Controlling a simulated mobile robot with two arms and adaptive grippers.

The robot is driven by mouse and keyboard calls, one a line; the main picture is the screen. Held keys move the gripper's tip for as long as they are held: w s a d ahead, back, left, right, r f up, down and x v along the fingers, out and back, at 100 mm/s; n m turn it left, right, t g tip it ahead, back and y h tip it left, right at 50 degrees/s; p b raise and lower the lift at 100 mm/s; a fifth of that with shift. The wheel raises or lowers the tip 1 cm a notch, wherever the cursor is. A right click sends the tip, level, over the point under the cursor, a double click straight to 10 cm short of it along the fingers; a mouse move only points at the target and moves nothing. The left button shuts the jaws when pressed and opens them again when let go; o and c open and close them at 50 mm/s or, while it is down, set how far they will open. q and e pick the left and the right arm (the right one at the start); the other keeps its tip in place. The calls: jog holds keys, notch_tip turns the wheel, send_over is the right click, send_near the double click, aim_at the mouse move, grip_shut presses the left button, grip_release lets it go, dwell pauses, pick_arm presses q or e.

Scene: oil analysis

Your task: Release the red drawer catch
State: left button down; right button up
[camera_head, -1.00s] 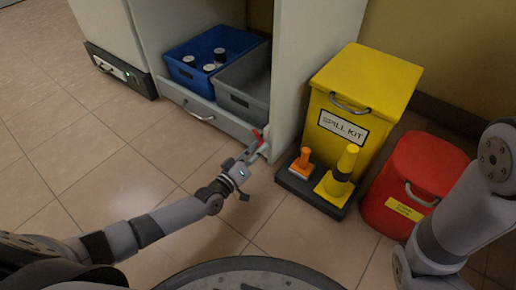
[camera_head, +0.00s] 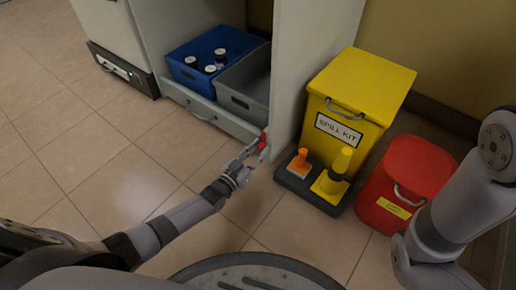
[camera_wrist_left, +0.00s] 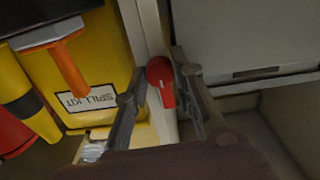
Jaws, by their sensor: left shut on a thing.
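The red drawer catch (camera_head: 264,141) is a small lever at the right end of the low drawer front (camera_head: 221,117), by the cabinet's side panel. It also shows in the left wrist view (camera_wrist_left: 160,73), between the two finger pads. My left gripper (camera_head: 256,151) reaches the catch from the front left and is shut on it. In the wrist view my left gripper's fingers (camera_wrist_left: 160,95) stand on either side of the red lever. The drawer's metal handle (camera_head: 201,114) is free. My right arm shows at the right edge, but its gripper is out of view.
A blue bin (camera_head: 190,79) with several bottles and a grey bin (camera_head: 238,102) sit in the cabinet. A yellow spill kit box (camera_head: 350,105), a dark tray (camera_head: 296,184) and a red container (camera_head: 387,218) stand right of the catch. Tiled floor left is clear.

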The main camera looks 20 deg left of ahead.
pick_arm(q)
jog(key=shift+m, duration=0.4)
jog(key=c, duration=1.3)
grip_release()
jog(key=shift+c, duration=0.2)
jog(key=v, duration=1.2)
jog(key=shift+r, duration=0.15)
